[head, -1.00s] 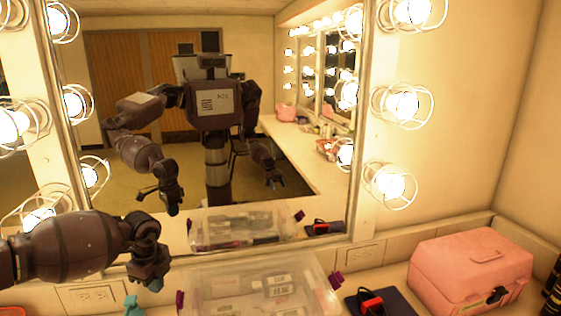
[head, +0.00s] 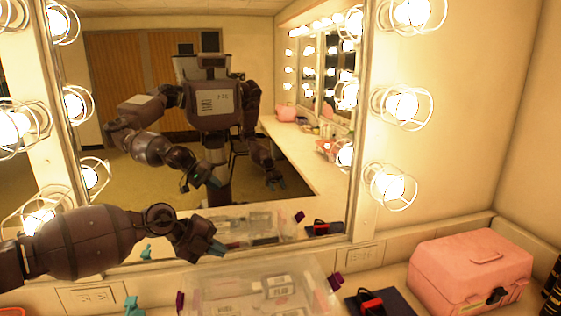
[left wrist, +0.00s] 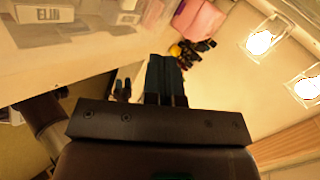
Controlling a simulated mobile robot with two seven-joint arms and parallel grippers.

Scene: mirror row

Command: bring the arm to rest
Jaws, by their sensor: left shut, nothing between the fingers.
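My left gripper (head: 217,249) reaches in from the left in the head view, above the counter and in front of the mirror (head: 300,190). Its fingers are shut and empty, pointing right and slightly down. They are above and left of the clear lidded box, apart from it as far as I can see. In the left wrist view the shut fingers (left wrist: 166,80) stand side by side with nothing between them. My right arm shows only as a small reflection in the mirror, too small to read its fingers.
The clear box (head: 255,285) with purple latches stands at the front middle. A small teal object (head: 133,305) is left of it. Right of it are a dark flat item with a red object (head: 371,302) and a pink case (head: 470,270). Caged bulbs (head: 388,184) line the mirror frame.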

